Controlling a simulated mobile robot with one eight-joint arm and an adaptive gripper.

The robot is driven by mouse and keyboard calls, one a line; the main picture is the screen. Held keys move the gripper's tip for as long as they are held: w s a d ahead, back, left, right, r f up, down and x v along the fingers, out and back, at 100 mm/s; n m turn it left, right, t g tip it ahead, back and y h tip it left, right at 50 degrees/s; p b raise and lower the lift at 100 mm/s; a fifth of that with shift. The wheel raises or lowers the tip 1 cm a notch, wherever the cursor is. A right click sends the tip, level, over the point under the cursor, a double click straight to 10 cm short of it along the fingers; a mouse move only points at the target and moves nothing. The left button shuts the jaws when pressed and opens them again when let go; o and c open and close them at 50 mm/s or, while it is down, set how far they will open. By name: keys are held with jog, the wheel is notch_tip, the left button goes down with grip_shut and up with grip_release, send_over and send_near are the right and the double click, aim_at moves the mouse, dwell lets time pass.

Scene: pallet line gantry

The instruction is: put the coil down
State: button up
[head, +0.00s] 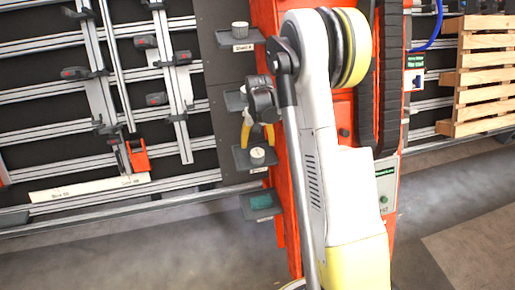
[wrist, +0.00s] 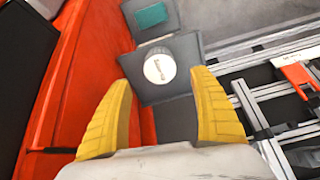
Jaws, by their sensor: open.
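A short white-topped cylinder with a printed label, which looks like the coil (wrist: 160,68), stands upright on a grey shelf (wrist: 163,113) in the wrist view. In the head view the coil (head: 257,156) sits on the third small shelf down (head: 241,163). My gripper (head: 259,145) is above it, pointing down, with its yellow fingers apart. In the wrist view my gripper (wrist: 161,80) is open, with a finger on either side of the coil's line and the coil just beyond the tips. Nothing is held.
A lower shelf (head: 262,212) carries a teal block (head: 261,201). A grey ribbed cup (head: 240,30) stands on the top shelf (head: 224,40). An orange column (head: 268,15) rises close beside the shelves. A railed rack (head: 60,133) fills the left. The floor below is clear.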

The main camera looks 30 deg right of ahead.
notch_tip(320, 180, up, 4)
notch_tip(320, 180, up, 10)
jog(key=n+t, duration=0.1)
send_over(258, 154)
jog(key=s+a, duration=0.4)
jog(key=a, duration=0.2)
jog(key=s+a+r+n+t, duration=0.1)
jog(key=s+a+r+t, duration=0.1)
jog(key=s+a+r, duration=0.25)
jog(key=s+a+r+n+t, duration=0.1)
jog(key=s+a, duration=0.3)
jog(key=s, duration=0.4)
jog(key=s+a+r+n+t, duration=0.1)
jog(key=s+a, duration=0.3)
jog(key=s, duration=0.4)
jog(key=shift+s+r+n+t+p, duration=0.4)
jog(key=shift+r+t+p, duration=0.1)
jog(key=shift+r, duration=0.25)
